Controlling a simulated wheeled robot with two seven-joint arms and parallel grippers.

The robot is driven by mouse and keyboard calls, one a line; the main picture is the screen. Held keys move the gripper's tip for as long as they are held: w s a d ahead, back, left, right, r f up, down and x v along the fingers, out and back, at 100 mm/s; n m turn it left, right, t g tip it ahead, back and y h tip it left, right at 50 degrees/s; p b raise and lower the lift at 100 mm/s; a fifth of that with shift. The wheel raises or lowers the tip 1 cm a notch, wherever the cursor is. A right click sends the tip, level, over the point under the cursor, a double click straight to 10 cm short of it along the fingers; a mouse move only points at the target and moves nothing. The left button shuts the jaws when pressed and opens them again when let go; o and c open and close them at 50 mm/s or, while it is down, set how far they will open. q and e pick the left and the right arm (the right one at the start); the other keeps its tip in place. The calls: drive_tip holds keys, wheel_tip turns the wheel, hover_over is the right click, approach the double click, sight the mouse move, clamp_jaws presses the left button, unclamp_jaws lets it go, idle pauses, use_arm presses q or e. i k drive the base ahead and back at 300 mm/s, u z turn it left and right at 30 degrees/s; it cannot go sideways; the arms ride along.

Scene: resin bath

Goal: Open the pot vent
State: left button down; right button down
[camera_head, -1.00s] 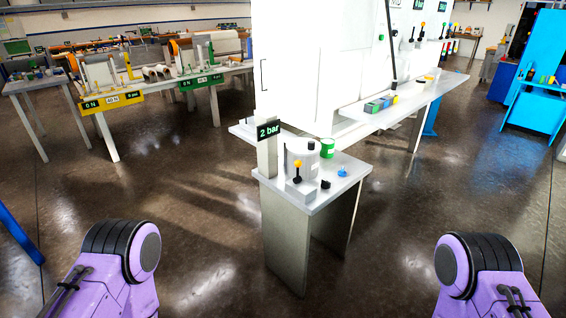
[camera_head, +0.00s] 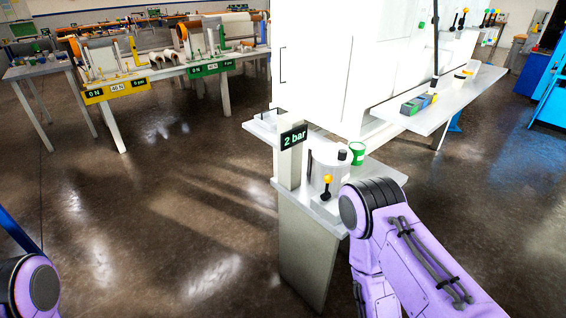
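The pale grey pot (camera_head: 320,162) stands on a small grey table (camera_head: 312,212) right of centre. A small black cap (camera_head: 342,155) shows at its upper right. A lever with a yellow knob (camera_head: 327,179) and dark lower part stands in front of the pot. I cannot tell which of these parts is the vent. A sign reading "2 bar" (camera_head: 293,137) stands on a post left of the pot. My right arm covers the table's right front part. Neither gripper shows; only purple arm links are in view.
A green can (camera_head: 357,153) stands right of the pot. A tall white cabinet (camera_head: 340,60) rises behind, with a shelf (camera_head: 455,97) carrying small coloured blocks (camera_head: 417,104) to the right. Benches with green and yellow signs (camera_head: 115,90) stand at left. The floor at left is clear.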

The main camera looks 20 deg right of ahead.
sight(328, 179)
drive_tip(key=z, duration=0.2)
drive_tip(key=i, duration=0.7)
drive_tip(key=z, duration=1.15)
drive_tip(key=i, duration=0.3)
drive_tip(key=z, duration=0.25)
